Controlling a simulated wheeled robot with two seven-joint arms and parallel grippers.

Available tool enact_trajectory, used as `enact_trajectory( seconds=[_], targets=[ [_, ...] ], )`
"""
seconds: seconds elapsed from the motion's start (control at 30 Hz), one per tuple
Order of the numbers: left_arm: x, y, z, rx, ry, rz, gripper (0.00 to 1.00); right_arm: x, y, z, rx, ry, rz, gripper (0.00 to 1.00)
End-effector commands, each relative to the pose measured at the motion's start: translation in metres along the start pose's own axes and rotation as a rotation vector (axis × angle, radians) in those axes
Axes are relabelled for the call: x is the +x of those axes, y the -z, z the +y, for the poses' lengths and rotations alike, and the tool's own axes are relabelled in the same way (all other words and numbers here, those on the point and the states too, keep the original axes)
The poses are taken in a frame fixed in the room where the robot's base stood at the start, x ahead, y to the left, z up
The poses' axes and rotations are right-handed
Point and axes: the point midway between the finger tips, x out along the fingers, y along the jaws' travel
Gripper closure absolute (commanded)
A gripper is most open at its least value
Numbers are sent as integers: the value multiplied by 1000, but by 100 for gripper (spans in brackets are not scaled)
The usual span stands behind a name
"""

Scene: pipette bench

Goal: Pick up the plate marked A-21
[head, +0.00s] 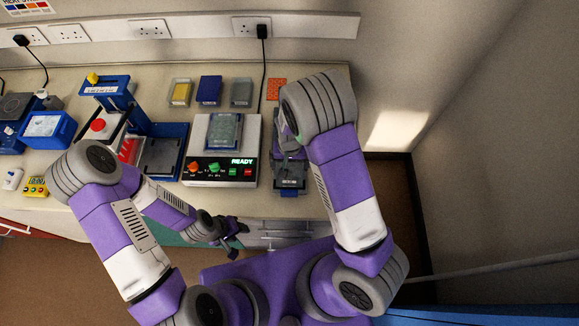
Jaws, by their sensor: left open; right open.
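No marking A-21 can be read on any plate at this size. A clear plate with a bluish look (224,132) lies on top of the white device with the READY display (220,168). A yellow plate (181,93), a dark blue plate (210,90) and a grey plate (241,93) lie in a row at the back. My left gripper (236,239) is open and empty, low in front of the bench edge. My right gripper (289,158) is open, partly hidden by my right arm, over a dark, blue-edged stand (290,189); what lies beneath it is unclear.
A blue press-like frame with a red button (98,125) stands left of the white device. A blue box (48,129) and a small yellow device (36,186) sit farther left. An orange patch (274,89) lies behind my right arm. A cable hangs from the wall socket.

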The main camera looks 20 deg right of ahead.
Motion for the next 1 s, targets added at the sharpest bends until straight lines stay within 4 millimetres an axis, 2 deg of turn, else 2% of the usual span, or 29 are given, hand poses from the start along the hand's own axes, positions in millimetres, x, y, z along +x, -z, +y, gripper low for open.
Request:
enact_trajectory(
  seconds=[0.1, 0.33, 0.6, 0.83, 1.0],
  targets=[
    [0, 0, 0, 0, 0, 1, 53, 10, 0, 0, 1, 0, 0, 0],
    [0, 0, 0, 0, 0, 1, 53, 11, 0, 0, 0, 1, 1, 0],
    [0, 0, 0, 0, 0, 1, 53, 11, 0, 0, 0, 1, 1, 39],
    [0, 0, 0, 0, 0, 1, 53, 9, 0, 0, 0, 1, 2, 40],
    [-1, 0, 0, 0, 0, 1, 53, -13, 1, -1, -2, 4, 6, 40]
  ],
)
